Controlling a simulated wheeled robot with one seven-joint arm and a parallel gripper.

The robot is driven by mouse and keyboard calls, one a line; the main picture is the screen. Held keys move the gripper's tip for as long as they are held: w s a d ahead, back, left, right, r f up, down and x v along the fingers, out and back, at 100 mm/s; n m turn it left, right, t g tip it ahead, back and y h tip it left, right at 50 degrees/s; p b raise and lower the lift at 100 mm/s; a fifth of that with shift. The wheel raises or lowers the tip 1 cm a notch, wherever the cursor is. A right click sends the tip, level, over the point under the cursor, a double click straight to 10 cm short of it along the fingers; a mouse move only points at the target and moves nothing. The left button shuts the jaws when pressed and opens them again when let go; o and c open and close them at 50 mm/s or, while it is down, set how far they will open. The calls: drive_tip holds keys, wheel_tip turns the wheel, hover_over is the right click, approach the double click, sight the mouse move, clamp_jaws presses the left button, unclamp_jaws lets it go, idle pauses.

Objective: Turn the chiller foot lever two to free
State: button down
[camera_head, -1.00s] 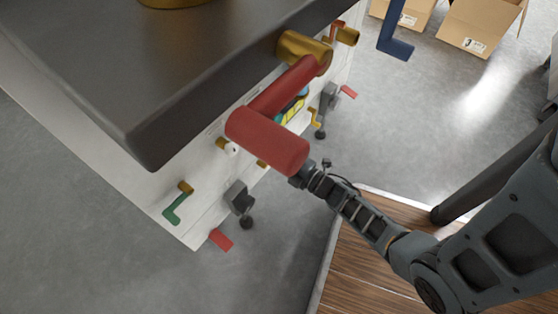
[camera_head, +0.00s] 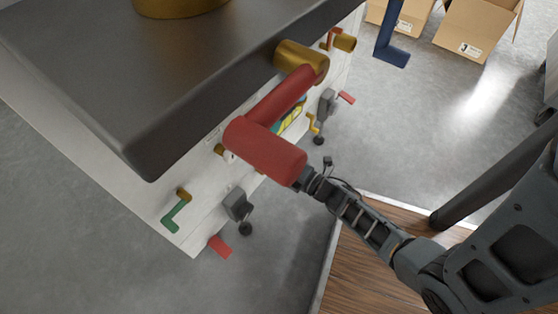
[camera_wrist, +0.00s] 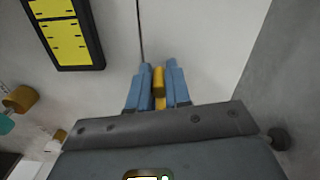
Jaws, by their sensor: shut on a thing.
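In the wrist view my gripper (camera_wrist: 159,95) is shut on a small yellow lever-like piece (camera_wrist: 159,80) against the machine's pale side. I cannot tell for sure whether this is foot lever two. In the head view my fingertips are hidden behind a big red handle (camera_head: 265,153). Low on the machine (camera_head: 205,205) there are two red foot pedals, one near (camera_head: 220,247) and one farther back (camera_head: 346,97). Each is beside a grey caster, the near one (camera_head: 238,205) and the far one (camera_head: 326,103).
A green lever (camera_head: 175,215) and another yellow lever (camera_head: 313,123) stick out of the machine's side. The dark top (camera_head: 90,80) overhangs it. A black and yellow panel (camera_wrist: 67,32) shows in the wrist view. A blue lever (camera_head: 390,45) and cardboard boxes (camera_head: 478,28) are at upper right.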

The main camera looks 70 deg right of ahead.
drive_tip(key=c, duration=1.1)
unclamp_jaws()
drive_tip(key=shift+p+v, duration=0.75)
drive_tip(key=shift+v, duration=3.15)
